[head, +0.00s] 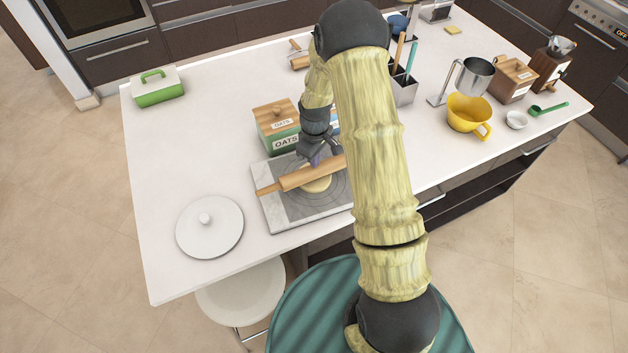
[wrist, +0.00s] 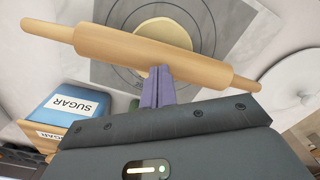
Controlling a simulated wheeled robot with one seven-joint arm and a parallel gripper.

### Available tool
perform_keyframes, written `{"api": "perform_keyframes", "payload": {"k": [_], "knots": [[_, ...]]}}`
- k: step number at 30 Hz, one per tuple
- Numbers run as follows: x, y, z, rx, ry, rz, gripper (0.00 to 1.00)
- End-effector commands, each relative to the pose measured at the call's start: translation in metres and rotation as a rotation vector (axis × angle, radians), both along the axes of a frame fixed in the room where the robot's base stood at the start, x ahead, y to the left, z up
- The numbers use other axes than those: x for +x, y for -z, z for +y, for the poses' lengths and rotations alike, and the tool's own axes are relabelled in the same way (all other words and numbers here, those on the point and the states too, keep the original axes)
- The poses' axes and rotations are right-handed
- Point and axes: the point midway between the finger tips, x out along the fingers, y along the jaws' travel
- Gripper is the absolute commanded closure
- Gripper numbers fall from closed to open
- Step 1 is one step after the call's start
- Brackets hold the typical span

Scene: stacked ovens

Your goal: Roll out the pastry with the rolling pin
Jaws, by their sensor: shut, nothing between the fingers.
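The wooden rolling pin (head: 302,176) lies across the pastry board (head: 285,218) in the head view, slanting up to the right. The round pale pastry (head: 318,186) lies on the board, partly covered by the pin. In the wrist view the pin (wrist: 150,56) crosses the picture, with the pastry (wrist: 165,32) showing beyond it. My gripper (wrist: 155,72) has its purple fingers together, with their tips at the near edge of the pin. Nothing is between them; I cannot tell if they touch the pin. My arm hides the board's right side in the head view.
An oats box (head: 284,143) stands right behind the board, and a blue sugar box (wrist: 68,108) shows beside my gripper. A white round lid (head: 210,227) lies left of the board. A yellow jug (head: 467,113) stands to the right. The counter's left middle is clear.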

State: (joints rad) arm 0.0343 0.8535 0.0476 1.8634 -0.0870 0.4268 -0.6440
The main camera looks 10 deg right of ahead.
Motion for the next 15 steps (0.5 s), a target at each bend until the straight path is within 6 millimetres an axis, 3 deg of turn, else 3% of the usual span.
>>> {"api": "perform_keyframes", "payload": {"k": [15], "knots": [[-0.0003, 0.0102, -0.0001, 0.0, 0.0, 0.0, 1.0]]}}
